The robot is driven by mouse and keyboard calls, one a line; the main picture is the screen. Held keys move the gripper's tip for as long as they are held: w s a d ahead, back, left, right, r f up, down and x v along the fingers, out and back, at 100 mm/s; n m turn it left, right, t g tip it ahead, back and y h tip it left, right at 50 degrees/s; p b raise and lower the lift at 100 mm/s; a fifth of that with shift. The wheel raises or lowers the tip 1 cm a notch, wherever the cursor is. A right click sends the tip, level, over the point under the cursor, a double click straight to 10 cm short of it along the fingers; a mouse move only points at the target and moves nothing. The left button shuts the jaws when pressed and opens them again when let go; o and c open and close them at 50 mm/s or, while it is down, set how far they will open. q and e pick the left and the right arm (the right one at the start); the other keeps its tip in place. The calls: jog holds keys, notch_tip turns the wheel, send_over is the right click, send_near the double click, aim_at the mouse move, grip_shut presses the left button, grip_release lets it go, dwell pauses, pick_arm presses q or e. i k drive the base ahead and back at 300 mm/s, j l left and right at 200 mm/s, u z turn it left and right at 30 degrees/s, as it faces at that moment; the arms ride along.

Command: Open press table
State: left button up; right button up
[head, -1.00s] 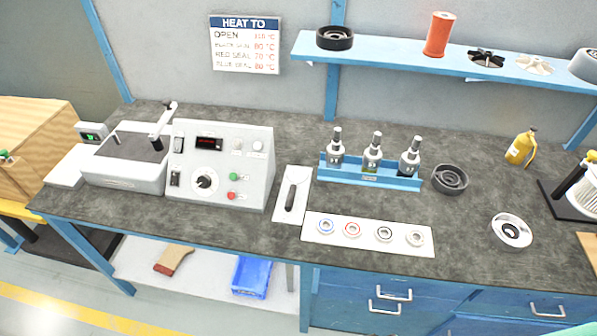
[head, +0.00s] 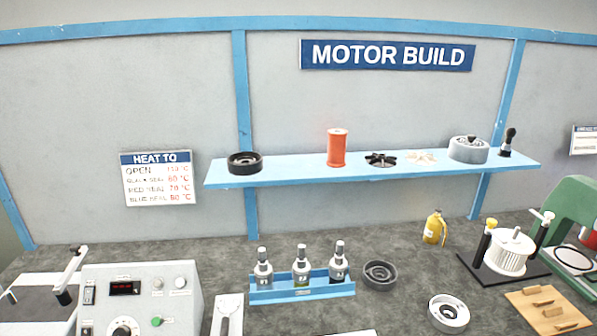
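A green press-like machine (head: 580,212) stands at the right edge of the bench and is cut off by the frame. A pale round plate (head: 575,258) sits low on it, and a red part (head: 590,237) shows above the plate. I cannot tell the state of its table. The "HEAT TO" sign (head: 158,178) on the wall lists OPEN at what looks like 110 °C, with lower values for the black, red and blue seals. Neither of my grippers is in view.
The control box (head: 142,295) stands at the lower left. A blue rack (head: 302,290) holds three bottles. A dark ring part (head: 380,275), a white ring part (head: 448,313), a yellow bottle (head: 434,228), a fixture (head: 507,255) and a wooden board (head: 548,309) crowd the right. A shelf (head: 300,176) hangs above.

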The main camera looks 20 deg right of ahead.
aim_at(576, 263)
jog(key=z, duration=2.4)
jog(key=i+l+z, duration=0.1)
jog(key=i, duration=0.05)
